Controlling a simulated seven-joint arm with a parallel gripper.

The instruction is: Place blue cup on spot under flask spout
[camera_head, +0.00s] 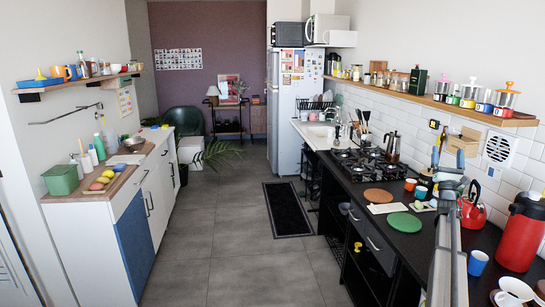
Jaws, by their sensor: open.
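A blue cup (477,263) stands upright on the black worktop (405,243) at the lower right, just left of the flask. The red flask (521,236) has a dark top, with its spout on the upper left side. No marked spot is clear on the worktop under the spout. My gripper (438,152) is at the far end of my grey arm, which rises from the bottom edge to the left of the cup. The gripper is open and small in view, apart from the blue cup. I see nothing held in it.
A red kettle (472,212) stands behind the cup. White dishes (516,288) lie in the near right corner. A green disc (404,222) and a brown disc (378,196) lie on the worktop before the gas hob (368,165). Small cups stand near the wall.

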